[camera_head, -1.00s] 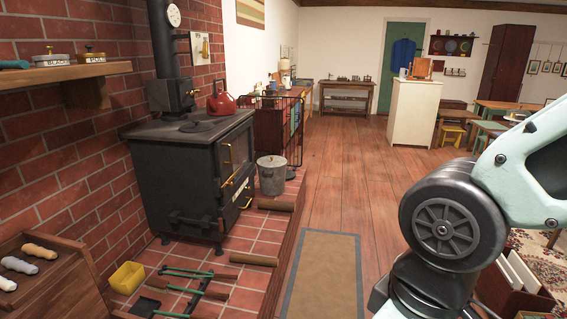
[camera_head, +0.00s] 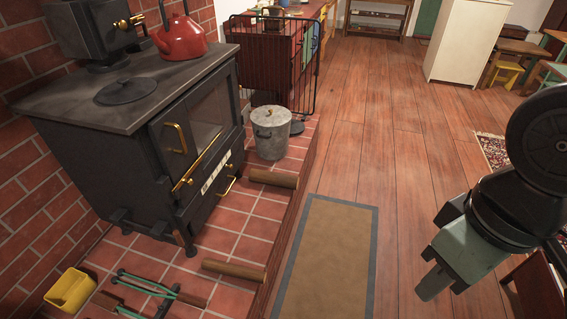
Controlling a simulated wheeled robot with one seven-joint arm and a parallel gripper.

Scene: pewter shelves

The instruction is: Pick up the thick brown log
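Two short brown logs lie on the tiled hearth in the head view. One log (camera_head: 274,179) lies near the hearth's right edge, just in front of the metal bucket. The other log (camera_head: 235,270) lies nearer to me, also by that edge, and looks longer. The farther one may be the thicker, but I cannot say for sure. My gripper (camera_head: 434,283) hangs at the lower right, above the wooden floor, well to the right of both logs and touching neither. Its fingers are seen too poorly to tell open from shut.
A black stove (camera_head: 150,130) with a red kettle (camera_head: 180,38) stands left. A lidded grey bucket (camera_head: 271,132) stands behind the farther log. A yellow tub (camera_head: 71,290) and fire tools (camera_head: 150,285) lie front left. A brown mat (camera_head: 325,255) covers the floor beside the hearth.

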